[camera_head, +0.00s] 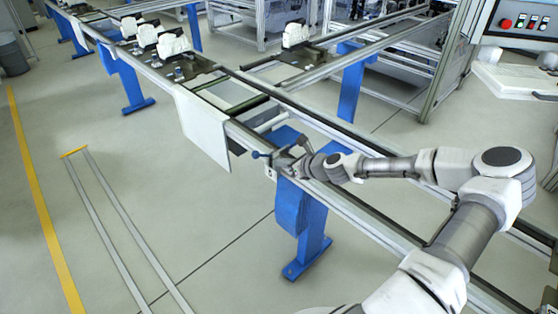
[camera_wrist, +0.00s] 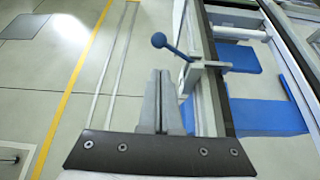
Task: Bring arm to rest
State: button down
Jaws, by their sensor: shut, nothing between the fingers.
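My arm reaches in from the lower right in the head view, bent at the elbow, with its forearm over the conveyor line. My gripper (camera_head: 288,160) is at the near rail of the line. In the wrist view the gripper's two fingers (camera_wrist: 161,75) are together and empty. Just beyond them is a lever with a blue ball knob (camera_wrist: 158,40), fixed by a bracket at the rail. The knob also shows in the head view (camera_head: 256,154), just left of my gripper. I cannot tell whether the fingers touch the lever.
The conveyor rail (camera_head: 340,205) runs under my forearm on blue legs (camera_head: 312,225). Pallets with white parts (camera_head: 173,45) stand farther back. A control panel (camera_head: 520,22) is at upper right. Open floor with a yellow line (camera_head: 38,195) lies left.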

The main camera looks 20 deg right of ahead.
jog(key=s+a+n+g+h+b, duration=0.2)
jog(key=s+a+n+g, duration=0.65)
jog(key=n, duration=0.95)
jog(key=s+a+r+n+t+h+b, duration=0.1)
jog(key=s+a+r+n, duration=0.1)
jog(key=s+r+n, duration=0.3)
jog(key=s+a+r+n+h+b, duration=0.1)
jog(key=s+a+r+n+h, duration=0.15)
jog(key=r, duration=0.55)
jog(key=s+a+r+n+t+h, duration=0.1)
jog(key=s+a+r+n, duration=0.15)
jog(key=r+n, duration=0.3)
jog(key=s+r+y, duration=0.1)
jog(key=s+r, duration=0.2)
jog(key=s, duration=0.4)
jog(key=s+r+n+y+p, duration=0.1)
jog(key=s+r, duration=0.2)
jog(key=s, duration=0.3)
jog(key=shift+s+d+t, duration=0.35)
jog(key=shift+d, duration=0.05)
jog(key=shift+d, duration=0.15)
